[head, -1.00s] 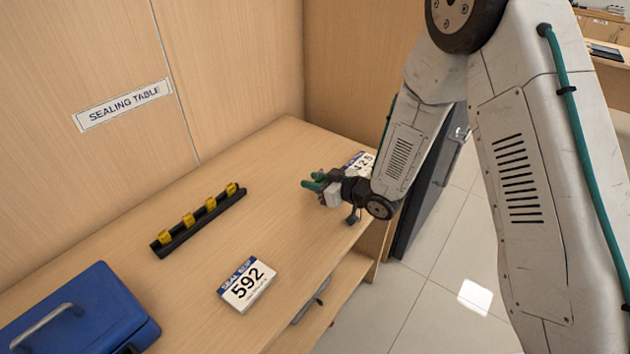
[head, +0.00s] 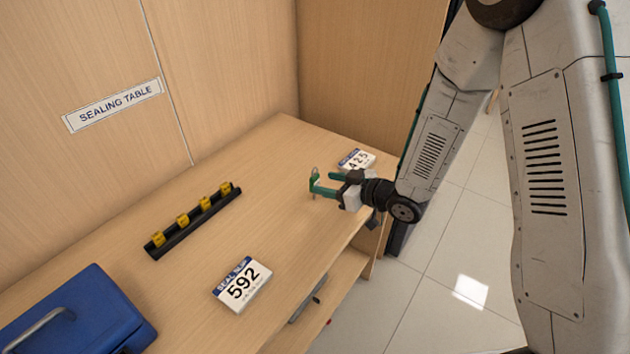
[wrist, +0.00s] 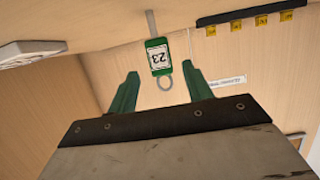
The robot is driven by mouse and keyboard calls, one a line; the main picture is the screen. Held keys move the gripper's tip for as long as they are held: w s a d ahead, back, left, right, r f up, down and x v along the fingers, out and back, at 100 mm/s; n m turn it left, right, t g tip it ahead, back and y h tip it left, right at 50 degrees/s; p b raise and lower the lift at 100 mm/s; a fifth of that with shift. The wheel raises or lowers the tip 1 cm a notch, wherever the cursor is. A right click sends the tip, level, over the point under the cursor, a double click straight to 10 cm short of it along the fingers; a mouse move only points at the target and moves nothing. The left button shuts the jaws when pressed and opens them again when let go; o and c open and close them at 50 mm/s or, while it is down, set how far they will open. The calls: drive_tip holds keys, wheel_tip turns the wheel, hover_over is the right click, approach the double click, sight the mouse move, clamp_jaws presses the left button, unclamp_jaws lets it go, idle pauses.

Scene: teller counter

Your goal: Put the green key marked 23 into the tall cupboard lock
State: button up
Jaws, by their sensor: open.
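The green key marked 23 (wrist: 159,57) is in the wrist view, just past the fingertips and between their lines. Its number is upside down, its ring points toward my gripper and its shaft points away. In the head view the small key (head: 314,184) is upright at the fingertips, ring up and shaft down over the table. I cannot tell whether the shaft touches the wood. My gripper (head: 321,182) is open, with green fingers; in the wrist view (wrist: 161,74) they are apart on either side of the ring. The tall cupboard lock is not recognisable in these frames.
A black rack (head: 185,231) with several yellow tags lies on the sealing table (head: 250,215). A seal slip 592 (head: 242,285) lies near the front edge, another slip (head: 355,160) behind my gripper. A blue box (head: 90,315) stands at lower left. The table's middle is clear.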

drive_tip(key=s+d+r+m+h, duration=0.25)
drive_tip(key=d+r+h, duration=0.4)
drive_tip(key=d, duration=0.35)
drive_tip(key=s+d+r+m+h, duration=0.25)
drive_tip(key=d+r+h, duration=0.25)
drive_tip(key=d+r, duration=0.35)
drive_tip(key=s+d+r+m+g, duration=0.1)
drive_tip(key=s+r+g, duration=0.3)
drive_tip(key=s, duration=0.9)
drive_tip(key=s+r+m+g, duration=0.3)
drive_tip(key=s+r+m, duration=0.1)
drive_tip(key=s, duration=1)
drive_tip(key=shift+d+r+g, duration=0.3)
drive_tip(key=shift+d+g, duration=0.1)
